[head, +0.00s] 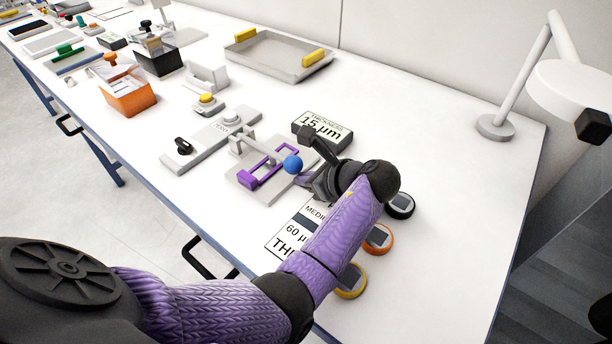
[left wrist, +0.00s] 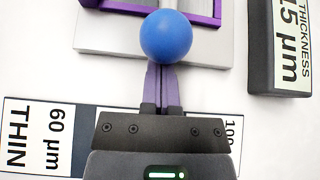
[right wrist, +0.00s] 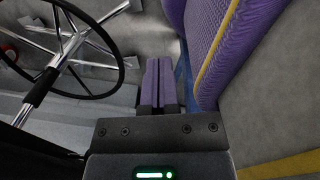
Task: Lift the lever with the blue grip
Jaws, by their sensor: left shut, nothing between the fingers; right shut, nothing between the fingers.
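The lever's blue ball grip (head: 292,164) stands at the right end of a grey base plate (head: 262,190) with a purple frame (head: 268,166). The blue grip also shows large in the left wrist view (left wrist: 166,36). My left gripper (head: 303,182) is shut and empty, with its purple fingertips (left wrist: 162,72) right at the near side of the ball. They overlap its lower edge in the picture; I cannot tell whether they touch it. The lever's rod is mostly hidden. My right gripper (right wrist: 159,62) is shut and empty, away from the lever.
A dark block marked 15 µm (head: 322,132) stands behind the lever. A thickness card (head: 290,232) and several round gauges (head: 378,238) lie near my left arm. A grey switch panel (head: 212,140) is to the left. A lamp base (head: 495,127) stands at right.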

